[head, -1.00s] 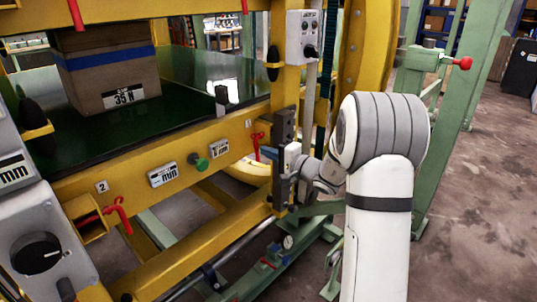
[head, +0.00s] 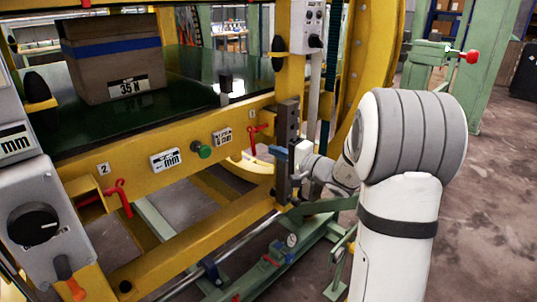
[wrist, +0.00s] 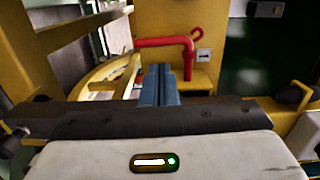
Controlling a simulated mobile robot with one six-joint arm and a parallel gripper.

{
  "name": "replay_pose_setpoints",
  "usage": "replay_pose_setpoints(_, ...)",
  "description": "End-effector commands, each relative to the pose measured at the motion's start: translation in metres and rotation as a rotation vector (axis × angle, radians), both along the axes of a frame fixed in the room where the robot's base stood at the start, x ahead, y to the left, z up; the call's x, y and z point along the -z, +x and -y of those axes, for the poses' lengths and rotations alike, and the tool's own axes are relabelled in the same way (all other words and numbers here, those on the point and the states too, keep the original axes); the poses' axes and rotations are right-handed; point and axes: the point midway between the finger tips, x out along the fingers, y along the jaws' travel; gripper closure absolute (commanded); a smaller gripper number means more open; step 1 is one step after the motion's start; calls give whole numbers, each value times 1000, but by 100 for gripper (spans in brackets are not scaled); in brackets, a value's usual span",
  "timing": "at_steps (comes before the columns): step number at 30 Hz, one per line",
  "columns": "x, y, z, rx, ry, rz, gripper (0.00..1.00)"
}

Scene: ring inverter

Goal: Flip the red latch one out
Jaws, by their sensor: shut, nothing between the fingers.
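Red latch one (head: 254,138) is a bent red rod on the yellow frame, beside the small "1" label. In the wrist view the latch (wrist: 188,56) runs sideways and then bends down, with a small hooked end at upper right. My gripper (head: 277,151) is shut and empty, its blue fingers pointing left, just right of and slightly below the latch. In the wrist view my gripper (wrist: 160,72) shows its fingers together in front of the latch. I cannot tell whether they touch it.
A second red latch (head: 122,197) hangs near the "2" label at left. A green knob (head: 204,152) sits on the yellow beam. A carton (head: 108,60) rests on the green table.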

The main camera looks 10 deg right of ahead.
Motion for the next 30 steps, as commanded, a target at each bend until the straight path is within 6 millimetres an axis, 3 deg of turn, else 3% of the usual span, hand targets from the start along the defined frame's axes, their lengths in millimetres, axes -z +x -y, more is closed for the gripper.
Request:
replay_pose_setpoints(9, 1, -24, 22, -6, 1, 1, 100)
replay_pose_setpoints(22, -3, -28, 21, -16, -2, -5, 100)
replay_pose_setpoints(26, -20, -44, -6, -98, -48, -53, 100)
replay_pose_setpoints(30, -48, -91, -60, -278, -181, -177, 100)
